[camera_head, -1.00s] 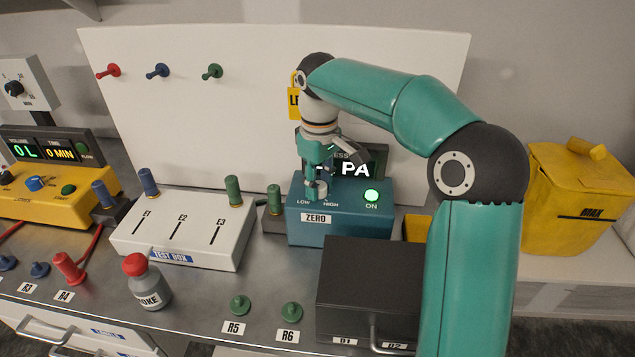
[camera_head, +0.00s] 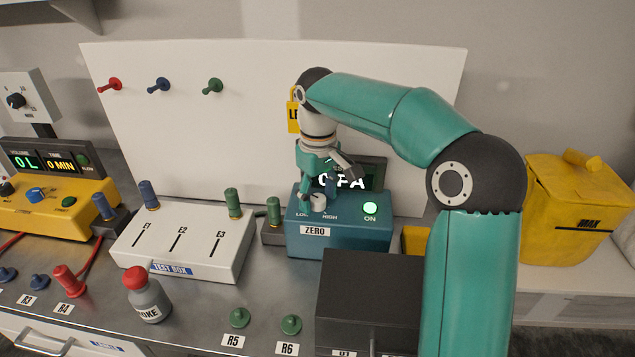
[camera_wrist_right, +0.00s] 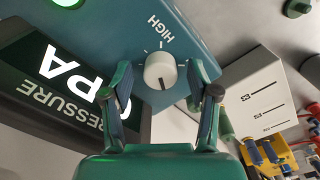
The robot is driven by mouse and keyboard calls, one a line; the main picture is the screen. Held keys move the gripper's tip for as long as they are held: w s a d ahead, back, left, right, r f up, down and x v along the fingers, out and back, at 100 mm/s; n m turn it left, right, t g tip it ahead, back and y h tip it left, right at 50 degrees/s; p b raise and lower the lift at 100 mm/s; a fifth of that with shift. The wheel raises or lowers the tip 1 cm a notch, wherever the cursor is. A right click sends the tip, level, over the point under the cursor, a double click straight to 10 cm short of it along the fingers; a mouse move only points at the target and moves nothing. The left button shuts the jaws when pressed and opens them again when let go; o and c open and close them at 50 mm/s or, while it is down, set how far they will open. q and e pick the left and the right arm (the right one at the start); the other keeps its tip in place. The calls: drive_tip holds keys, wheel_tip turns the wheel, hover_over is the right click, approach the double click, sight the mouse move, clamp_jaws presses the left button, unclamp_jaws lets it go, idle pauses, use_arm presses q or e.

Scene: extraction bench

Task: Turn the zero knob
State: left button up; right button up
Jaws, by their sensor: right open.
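The zero knob (camera_head: 318,202) is a small light grey dial on the top of the teal pressure meter (camera_head: 345,236), between the LOW and HIGH marks and above the ZERO label. In the right wrist view the knob (camera_wrist_right: 160,71) shows a dark pointer line. My right gripper (camera_head: 318,190) is above the knob, pointing down. In the right wrist view its open fingers (camera_wrist_right: 160,88) stand on either side of the knob, with gaps between them and it. The arm partly covers the meter's display. My left gripper is not in view.
A dark box (camera_head: 368,290) stands in front of the meter. A white test box (camera_head: 185,240) with green and blue plugs is to its left, with a smoke bottle (camera_head: 148,298) in front. A green post (camera_head: 273,212) stands close beside the meter. A yellow bag (camera_head: 570,215) is at right.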

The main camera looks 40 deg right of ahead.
sight(318, 198)
wheel_tip(318, 198, up, 12)
drive_tip(key=shift+f, duration=0.2)
idle(0.8)
